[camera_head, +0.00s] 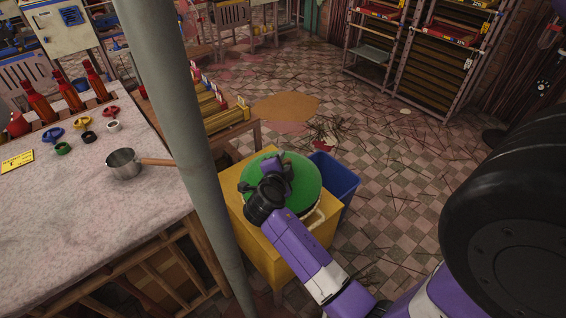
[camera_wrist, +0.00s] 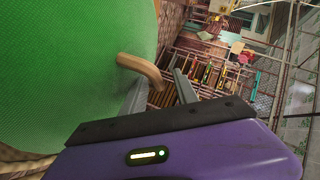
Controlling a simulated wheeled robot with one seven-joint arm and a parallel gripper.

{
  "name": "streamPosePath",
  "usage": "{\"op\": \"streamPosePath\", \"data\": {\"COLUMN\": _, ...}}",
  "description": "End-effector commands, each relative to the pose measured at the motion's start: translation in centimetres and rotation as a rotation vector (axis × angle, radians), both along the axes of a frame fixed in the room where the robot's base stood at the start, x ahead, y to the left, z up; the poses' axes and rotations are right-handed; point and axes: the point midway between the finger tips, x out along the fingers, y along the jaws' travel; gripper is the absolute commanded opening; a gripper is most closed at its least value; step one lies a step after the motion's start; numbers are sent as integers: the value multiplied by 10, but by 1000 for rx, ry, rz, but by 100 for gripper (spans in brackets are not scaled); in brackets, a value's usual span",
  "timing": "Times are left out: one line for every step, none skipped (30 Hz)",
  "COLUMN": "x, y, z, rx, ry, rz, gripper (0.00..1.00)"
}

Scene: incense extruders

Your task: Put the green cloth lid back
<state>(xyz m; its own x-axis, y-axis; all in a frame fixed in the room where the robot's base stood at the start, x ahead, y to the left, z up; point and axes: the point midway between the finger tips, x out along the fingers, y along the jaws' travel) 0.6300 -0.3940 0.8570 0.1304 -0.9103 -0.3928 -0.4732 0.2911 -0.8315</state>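The green cloth lid (camera_head: 309,178) is a round green disc above the yellow stand (camera_head: 237,217), partly covered by my wrist. In the wrist view its green surface (camera_wrist: 70,60) fills the left side, with a curved wooden handle (camera_wrist: 142,70) standing out from it. A pale rim or handle of a vessel (camera_head: 318,218) shows just below the lid; I cannot tell whether the lid sits on it. My gripper (camera_wrist: 160,92) is at the handle, its two grey fingers apart with a gap between them. Contact with the handle is unclear. In the head view the fingertips are hidden.
A blue bin (camera_head: 343,178) stands right behind the yellow stand. A grey post (camera_head: 180,110) rises at the left, beside a stone-topped table (camera_head: 80,225) with a saucepan (camera_head: 122,163) and red bottles.

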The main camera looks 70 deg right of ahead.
Motion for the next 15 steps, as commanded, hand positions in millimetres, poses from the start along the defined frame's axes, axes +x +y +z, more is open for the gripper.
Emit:
{"op": "streamPosePath", "data": {"x": 0, "y": 8, "z": 0, "rx": -1, "ry": -1, "rz": 5, "gripper": 36}}
{"op": "streamPosePath", "data": {"x": -1, "y": 12, "z": 2, "rx": -1, "ry": -1, "rz": 5, "gripper": 36}}
{"op": "streamPosePath", "data": {"x": -1, "y": 18, "z": 5, "rx": -1, "ry": -1, "rz": 5, "gripper": 36}}
{"op": "streamPosePath", "data": {"x": -3, "y": 23, "z": 7, "rx": -1, "ry": -2, "rz": 5, "gripper": 36}}
{"op": "streamPosePath", "data": {"x": -3, "y": 28, "z": 9, "rx": -1, "ry": -1, "rz": 5, "gripper": 36}}
{"op": "streamPosePath", "data": {"x": -4, "y": 34, "z": 12, "rx": 0, "ry": -2, "rz": 5, "gripper": 36}}
{"op": "streamPosePath", "data": {"x": -4, "y": 39, "z": 13, "rx": 0, "ry": -2, "rz": 5, "gripper": 36}}
{"op": "streamPosePath", "data": {"x": -5, "y": 43, "z": 16, "rx": 0, "ry": -2, "rz": 5, "gripper": 36}}
{"op": "streamPosePath", "data": {"x": -6, "y": 48, "z": 17, "rx": 1, "ry": -1, "rz": 4, "gripper": 36}}
{"op": "streamPosePath", "data": {"x": -6, "y": 51, "z": 19, "rx": 0, "ry": -2, "rz": 4, "gripper": 36}}
{"op": "streamPosePath", "data": {"x": -7, "y": 55, "z": 21, "rx": 0, "ry": -1, "rz": 3, "gripper": 36}}
{"op": "streamPosePath", "data": {"x": -7, "y": 58, "z": 23, "rx": 0, "ry": -1, "rz": 4, "gripper": 36}}
{"op": "streamPosePath", "data": {"x": -7, "y": 60, "z": 24, "rx": -1, "ry": -1, "rz": 4, "gripper": 36}}
{"op": "streamPosePath", "data": {"x": -8, "y": 62, "z": 25, "rx": 0, "ry": -1, "rz": 3, "gripper": 36}}
{"op": "streamPosePath", "data": {"x": -8, "y": 64, "z": 26, "rx": 0, "ry": 0, "rz": 2, "gripper": 36}}
